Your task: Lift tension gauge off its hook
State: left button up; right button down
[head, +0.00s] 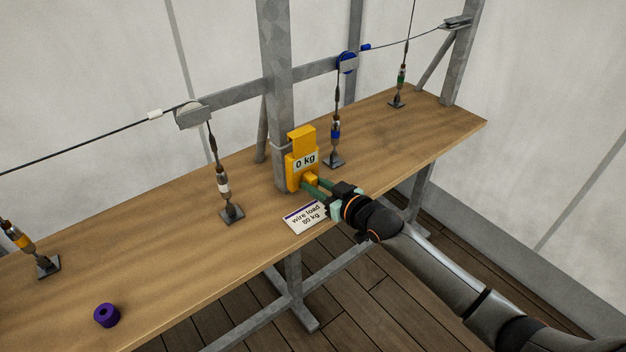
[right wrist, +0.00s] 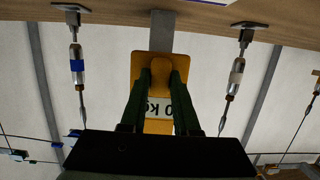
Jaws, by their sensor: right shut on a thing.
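The tension gauge (head: 301,142) is a yellow box with a display reading "0 kg". It sits upright against the grey post, at a thin hook (head: 280,146) on the post; whether it still bears on the hook I cannot tell. My right gripper (head: 312,185) reaches in from the right, its green fingers shut on the gauge's lower front. In the right wrist view the gauge (right wrist: 139,65) appears upside down, with the fingers (right wrist: 161,75) closed on a yellow grip and partly covering the display. My left gripper is not in view.
A "wire load 80 kg" card (head: 305,217) lies below the gauge. Turnbuckles with white (head: 223,185) and blue (head: 335,130) bands stand on either side of the post (head: 275,70). A purple ring (head: 107,315) lies on the wooden bench (head: 150,270). Wires run overhead through pulleys.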

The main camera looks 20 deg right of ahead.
jog(key=shift+s+d+r+p, duration=0.2)
jog(key=shift+s+p, duration=0.2)
jog(key=shift+s, duration=0.1)
jog(key=shift+s, duration=0.1)
